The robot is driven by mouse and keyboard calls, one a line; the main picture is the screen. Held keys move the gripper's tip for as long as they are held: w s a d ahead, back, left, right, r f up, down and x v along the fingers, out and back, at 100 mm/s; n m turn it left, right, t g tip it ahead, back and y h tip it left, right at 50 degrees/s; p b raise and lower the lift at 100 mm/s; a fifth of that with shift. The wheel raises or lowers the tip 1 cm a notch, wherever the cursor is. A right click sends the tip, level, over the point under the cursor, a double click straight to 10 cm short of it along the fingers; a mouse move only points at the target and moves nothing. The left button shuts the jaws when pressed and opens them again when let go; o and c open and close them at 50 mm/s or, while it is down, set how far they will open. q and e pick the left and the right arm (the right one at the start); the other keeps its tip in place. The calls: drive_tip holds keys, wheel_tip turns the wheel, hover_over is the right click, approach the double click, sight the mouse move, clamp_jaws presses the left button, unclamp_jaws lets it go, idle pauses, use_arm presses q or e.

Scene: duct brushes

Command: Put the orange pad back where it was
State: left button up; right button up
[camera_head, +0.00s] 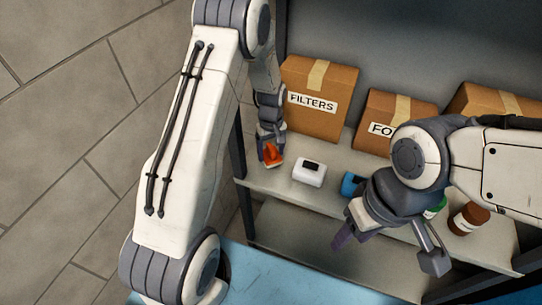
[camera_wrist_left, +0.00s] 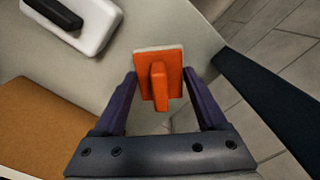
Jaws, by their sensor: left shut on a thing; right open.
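The orange pad (camera_head: 272,157) is a small square block with an orange grip and a pale underside. My left gripper (camera_head: 269,150) is shut on it at the left end of the upper shelf (camera_head: 290,189). In the left wrist view the orange pad (camera_wrist_left: 160,80) sits between the two dark fingers, near the shelf edge. I cannot tell whether it touches the shelf. A white pad (camera_head: 309,174) with a black grip lies on the shelf just to its right. My right gripper (camera_head: 388,250) is open and empty in front of the shelf.
A FILTERS box (camera_head: 320,100) stands behind the pads, with another box (camera_head: 397,113) to its right. A blue item (camera_head: 351,185), a green item (camera_head: 434,208) and a brown jar (camera_head: 468,218) are further right. A dark shelf post (camera_wrist_left: 265,100) stands close beside the left gripper.

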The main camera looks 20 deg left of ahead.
sight(271, 159)
use_arm(q)
wheel_tip(271, 159, down, 3)
drive_tip(key=shift+f+p, duration=0.1)
drive_tip(key=shift+p, duration=0.8)
drive_tip(key=shift+f, duration=0.35)
drive_tip(key=shift+f, duration=0.15)
drive_tip(key=o, duration=1.1)
